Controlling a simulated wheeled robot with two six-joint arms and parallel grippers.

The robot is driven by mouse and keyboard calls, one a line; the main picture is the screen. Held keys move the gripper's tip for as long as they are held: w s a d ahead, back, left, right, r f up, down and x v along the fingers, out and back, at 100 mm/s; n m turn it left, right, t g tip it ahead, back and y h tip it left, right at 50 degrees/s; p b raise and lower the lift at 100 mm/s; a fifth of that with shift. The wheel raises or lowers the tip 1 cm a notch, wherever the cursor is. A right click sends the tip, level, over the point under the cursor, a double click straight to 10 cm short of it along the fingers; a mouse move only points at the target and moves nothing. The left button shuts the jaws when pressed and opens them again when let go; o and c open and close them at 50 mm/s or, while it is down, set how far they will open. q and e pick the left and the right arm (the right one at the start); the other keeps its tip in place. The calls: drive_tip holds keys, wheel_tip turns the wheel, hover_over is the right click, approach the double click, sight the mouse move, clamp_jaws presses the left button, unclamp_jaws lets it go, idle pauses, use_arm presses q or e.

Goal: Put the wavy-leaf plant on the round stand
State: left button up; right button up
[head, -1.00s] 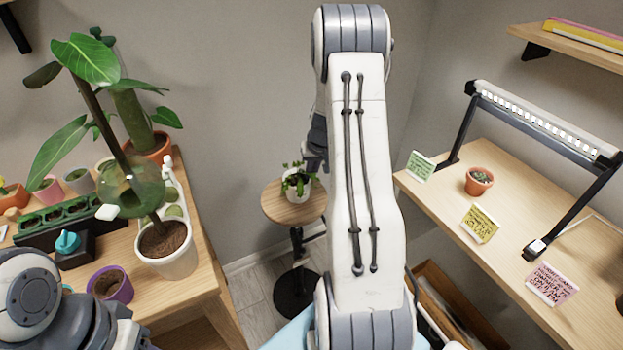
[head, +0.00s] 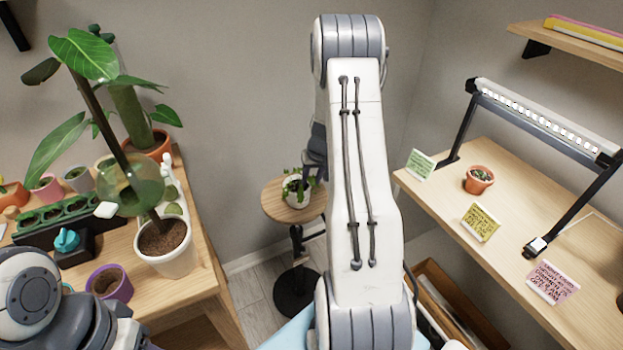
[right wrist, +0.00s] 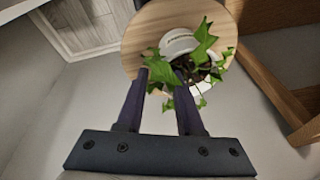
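A plant with jagged, lobed green leaves in a white pot (head: 295,195) stands on the round wooden stand (head: 275,208). In the right wrist view, the white pot (right wrist: 178,42) and its leaves show over the round top (right wrist: 143,40). My right gripper (head: 311,180) is at the right side of the plant. In the right wrist view, the right gripper's (right wrist: 162,76) two fingers are apart, with leaves beyond and around the tips. Whether the fingers touch the pot is not clear. At lower left only part of my left arm shows, its fingers out of view.
At left, a wooden table (head: 215,305) holds a large-leafed plant in a white pot (head: 170,260), a purple pot (head: 110,283) and a green seedling tray (head: 55,218). At right, a shelf (head: 430,193) bears a lamp (head: 545,125), a small terracotta pot (head: 478,180) and note cards.

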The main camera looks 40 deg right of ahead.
drive_tip(key=shift+r, duration=0.25)
drive_tip(key=v, duration=1.2)
drive_tip(key=a+r+n+g+y, duration=0.1)
drive_tip(key=a+r+n, duration=0.15)
drive_tip(key=a, duration=0.95)
drive_tip(key=a+r+n+y, duration=0.1)
drive_tip(key=a+r+n, duration=0.15)
drive_tip(key=a, duration=0.95)
drive_tip(key=s+a+r+n+g, duration=0.1)
drive_tip(key=s+a+n, duration=0.4)
drive_tip(key=s+a, duration=0.75)
drive_tip(key=s+a+n+g, duration=0.1)
drive_tip(key=s+a+n, duration=0.2)
drive_tip(key=s, duration=0.7)
drive_tip(key=shift+s+a+h, duration=0.2)
drive_tip(key=shift+a+h, duration=0.1)
drive_tip(key=shift+a, duration=0.2)
drive_tip(key=shift+r, duration=0.15)
wheel_tip(320, 180, up, 2)
drive_tip(key=p, duration=0.2)
drive_tip(key=shift+r+p, duration=0.1)
drive_tip(key=shift+p, duration=0.25)
